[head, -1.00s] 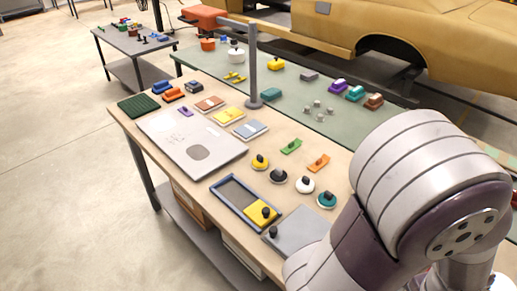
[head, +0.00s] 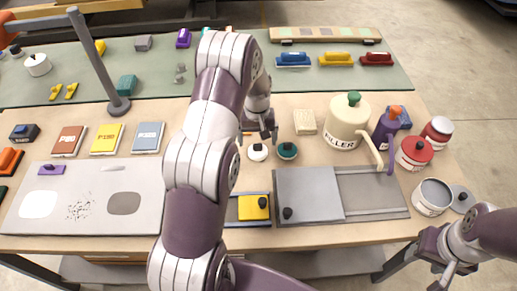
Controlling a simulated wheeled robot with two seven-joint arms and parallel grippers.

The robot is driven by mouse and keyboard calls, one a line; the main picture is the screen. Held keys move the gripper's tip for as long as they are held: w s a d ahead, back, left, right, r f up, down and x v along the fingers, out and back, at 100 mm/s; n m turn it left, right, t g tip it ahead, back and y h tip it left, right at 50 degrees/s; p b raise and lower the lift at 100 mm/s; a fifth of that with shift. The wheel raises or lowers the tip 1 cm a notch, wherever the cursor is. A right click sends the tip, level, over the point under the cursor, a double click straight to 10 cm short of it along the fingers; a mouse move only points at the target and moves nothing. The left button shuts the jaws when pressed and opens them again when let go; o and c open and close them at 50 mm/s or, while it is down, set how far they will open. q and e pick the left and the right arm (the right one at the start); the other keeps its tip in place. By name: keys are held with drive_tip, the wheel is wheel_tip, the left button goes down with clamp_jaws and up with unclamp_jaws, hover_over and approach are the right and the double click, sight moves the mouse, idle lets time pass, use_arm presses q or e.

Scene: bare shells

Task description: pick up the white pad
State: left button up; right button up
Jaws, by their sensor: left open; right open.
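The white pad (head: 258,152) is a small round disc with a dark knob, lying on the wooden table just right of my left forearm. A teal pad (head: 288,151) of the same kind lies close to its right. My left gripper (head: 261,138) is open and points down just above and behind the white pad, apart from it as far as I can tell. My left arm crosses the middle of the view and hides part of the table. My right gripper (head: 447,272) is open and empty off the table's front right corner.
A cream filler jug (head: 345,125), a purple bottle (head: 385,130) and several tins stand at the right. A tray with a grey lid (head: 310,193) lies in front of the pads. A grey post (head: 97,62) rises at the left. A tan block (head: 305,122) lies behind the teal pad.

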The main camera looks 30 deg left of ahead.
sight(258, 144)
use_arm(q)
wheel_tip(258, 144, down, 4)
drive_tip(key=shift+r+p, duration=0.1)
drive_tip(key=shift+p, duration=0.35)
drive_tip(key=shift+a+f, duration=0.15)
drive_tip(key=shift+f, duration=0.05)
drive_tip(key=shift+w, duration=0.1)
drive_tip(key=shift+c, duration=0.9)
drive_tip(key=shift+d, duration=0.2)
drive_tip(key=c, duration=0.9)
drive_tip(key=shift+a, duration=0.1)
use_arm(e)
drive_tip(key=shift+s+a+r, duration=0.2)
drive_tip(key=shift+r, duration=0.6)
use_arm(q)
drive_tip(key=shift+r, duration=0.15)
use_arm(e)
drive_tip(key=shift+f, duration=0.1)
